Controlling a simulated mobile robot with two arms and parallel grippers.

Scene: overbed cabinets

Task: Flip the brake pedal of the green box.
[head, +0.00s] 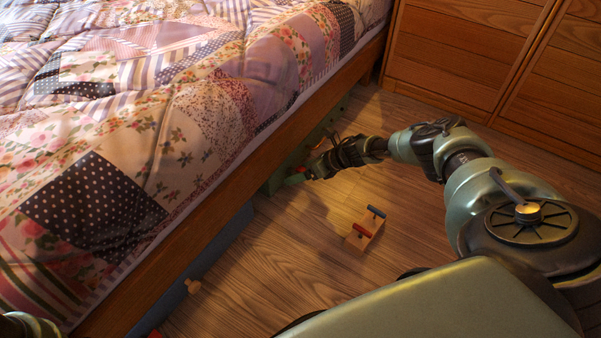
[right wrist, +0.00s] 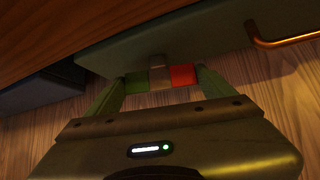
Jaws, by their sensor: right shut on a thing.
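The green box (head: 279,179) stands half under the bed. Its green front fills the upper part of the right wrist view (right wrist: 210,45). The brake pedal is a small bar low on that front, with a green end (right wrist: 136,83), a brown middle bracket and a red end (right wrist: 183,75). My right gripper (right wrist: 158,80) has one finger at each end of the pedal and is shut on it. In the head view my right gripper (head: 303,175) is low beside the box, and the pedal there is mostly hidden. My left gripper is out of view.
A copper-coloured handle (right wrist: 285,41) juts from the box front. A blue box (head: 222,243) with a wooden knob (head: 193,287) is under the bed nearer me. A wooden block with red and blue bars (head: 364,234) lies on the floor. Wooden cabinets (head: 465,55) stand behind.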

